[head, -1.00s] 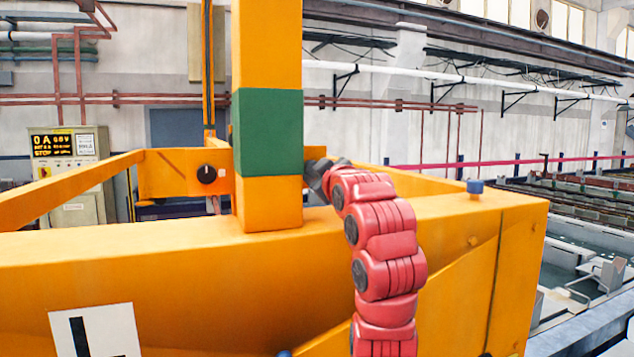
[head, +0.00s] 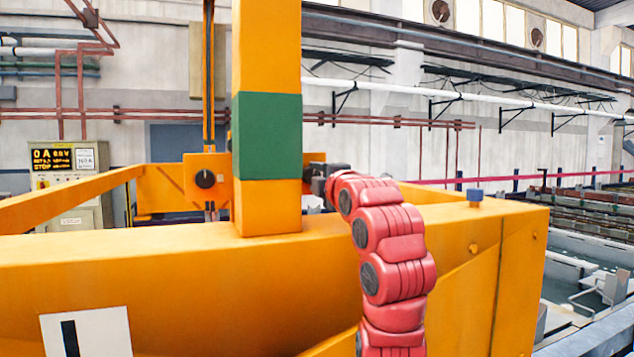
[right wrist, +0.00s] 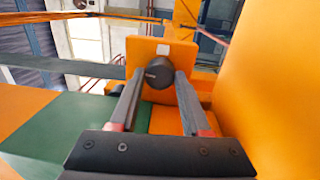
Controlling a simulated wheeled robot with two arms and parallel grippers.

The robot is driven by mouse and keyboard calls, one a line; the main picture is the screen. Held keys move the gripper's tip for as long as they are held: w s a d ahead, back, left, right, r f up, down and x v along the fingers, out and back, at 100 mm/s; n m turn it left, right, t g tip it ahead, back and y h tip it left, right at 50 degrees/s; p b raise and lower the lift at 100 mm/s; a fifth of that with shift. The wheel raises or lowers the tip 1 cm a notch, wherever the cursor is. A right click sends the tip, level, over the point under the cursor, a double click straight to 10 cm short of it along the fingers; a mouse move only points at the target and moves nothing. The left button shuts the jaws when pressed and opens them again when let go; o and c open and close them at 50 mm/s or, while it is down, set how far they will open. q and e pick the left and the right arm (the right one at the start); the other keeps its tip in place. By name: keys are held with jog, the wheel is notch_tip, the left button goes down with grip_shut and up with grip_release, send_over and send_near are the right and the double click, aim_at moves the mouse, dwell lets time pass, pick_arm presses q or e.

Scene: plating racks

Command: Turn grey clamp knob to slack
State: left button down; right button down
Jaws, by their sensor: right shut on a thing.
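My right gripper (head: 318,172) reaches in beside the right side of the orange post (head: 268,210) with the green band. Its fingertips are hard to make out in the head view. In the right wrist view its two fingers (right wrist: 158,85) are closed on the sides of a dark grey round knob (right wrist: 158,72). This knob sits against an orange plate (right wrist: 146,50) with a small pale mark above it. In the head view the held knob cannot be made out. My left gripper is in neither view.
A black dial (head: 205,179) sits on an orange plate left of the post. The wide orange beam (head: 150,262) crosses in front, with a blue cap (head: 474,194) at its right. A control cabinet (head: 70,165) stands back left. Open tanks lie at the right.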

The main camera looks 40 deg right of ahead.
jog(key=shift+f+n, duration=0.1)
jog(key=shift+n, duration=1)
jog(key=c, duration=0.6)
grip_release()
jog(key=shift+c, duration=0.2)
jog(key=r+b+v, duration=0.1)
jog(key=b+v, duration=0.7)
jog(key=v, duration=0.9)
jog(key=shift+s+f+b, duration=0.3)
jog(key=shift+f+b, duration=0.05)
jog(key=shift+f, duration=0.05)
